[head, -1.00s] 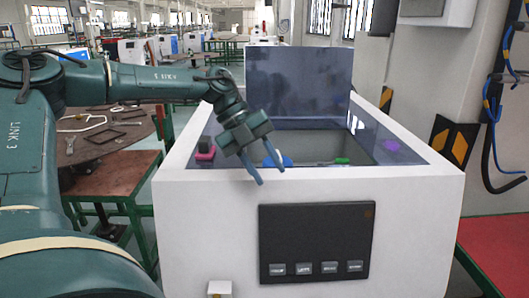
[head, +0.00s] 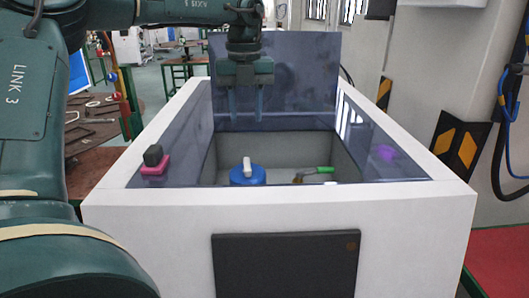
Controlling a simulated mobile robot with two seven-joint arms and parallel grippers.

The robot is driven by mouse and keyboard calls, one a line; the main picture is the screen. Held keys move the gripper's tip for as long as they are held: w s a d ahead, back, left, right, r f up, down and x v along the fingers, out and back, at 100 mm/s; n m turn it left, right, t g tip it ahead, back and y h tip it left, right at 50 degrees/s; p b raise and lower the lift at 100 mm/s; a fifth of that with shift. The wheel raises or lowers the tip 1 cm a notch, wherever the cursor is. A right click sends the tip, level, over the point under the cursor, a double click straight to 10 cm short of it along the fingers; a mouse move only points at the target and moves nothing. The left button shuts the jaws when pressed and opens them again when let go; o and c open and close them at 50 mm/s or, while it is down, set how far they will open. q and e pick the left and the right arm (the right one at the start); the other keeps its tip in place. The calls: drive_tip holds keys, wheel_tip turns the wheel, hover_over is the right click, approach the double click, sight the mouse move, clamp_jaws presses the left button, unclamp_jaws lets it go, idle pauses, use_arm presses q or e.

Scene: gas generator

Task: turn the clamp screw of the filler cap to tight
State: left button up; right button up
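A blue round part with a white upright lever or handle (head: 247,174) shows inside the open well of the white generator housing (head: 280,205). It may be the filler cap with its clamp screw; I cannot tell for sure. My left gripper (head: 245,112) points straight down above the back of the well, in front of the raised lid. Its two blue fingers are apart with nothing between them. It appears above and behind the blue part, not touching it. The lower part of the blue piece is hidden by the front rim. My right gripper is out of view.
A green-handled part (head: 317,170) lies in the well right of the blue part. A black knob on a pink base (head: 154,160) sits on the left rim, a purple part (head: 386,152) on the right rim. The dark lid (head: 300,75) stands up behind.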

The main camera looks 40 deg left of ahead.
sight(248, 167)
use_arm(q)
drive_tip(key=f+p, duration=0.2)
drive_tip(key=f, duration=0.9)
drive_tip(key=shift+s+f, duration=0.2)
drive_tip(key=shift+w+f, duration=0.1)
drive_tip(key=shift+f, duration=0.7)
drive_tip(key=shift+c, duration=0.2)
clamp_jaws()
